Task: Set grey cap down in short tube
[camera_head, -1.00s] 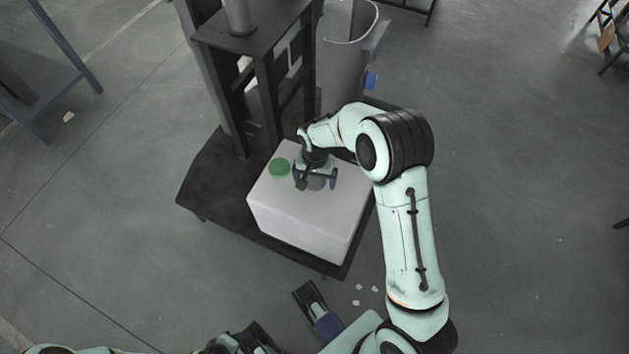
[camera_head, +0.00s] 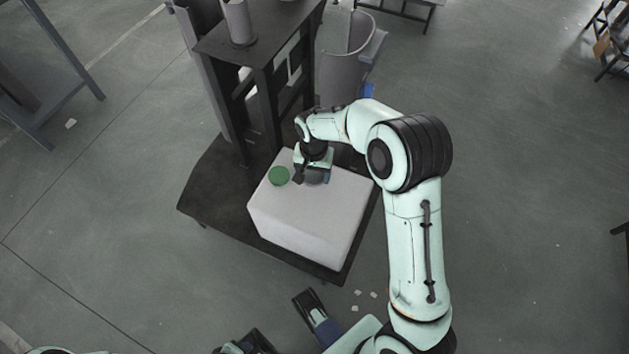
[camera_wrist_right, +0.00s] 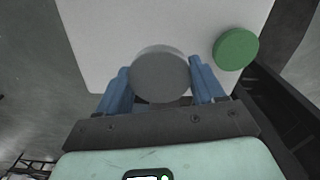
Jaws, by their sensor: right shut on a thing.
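The grey cap (camera_wrist_right: 160,72) is a round disc between the blue fingers of my right gripper (camera_wrist_right: 160,84) in the right wrist view. The gripper is shut on it. In the head view my right gripper (camera_head: 313,178) is low over the white block's top, beside a green cap. Whether the grey cap still touches the block cannot be told. A grey tube (camera_head: 238,24) stands upright on the dark stand; whether it is the short tube is unclear. My left gripper (camera_head: 283,325) is at the bottom edge, partly cut off, its dark fingers apart with nothing seen between them.
The white block (camera_head: 310,225) sits on a dark base plate (camera_head: 215,190). The green cap (camera_head: 279,176) lies on it, left of my right gripper. The dark stand (camera_head: 265,50) rises behind, next to a curved grey shell (camera_head: 340,65). Open floor lies to the right.

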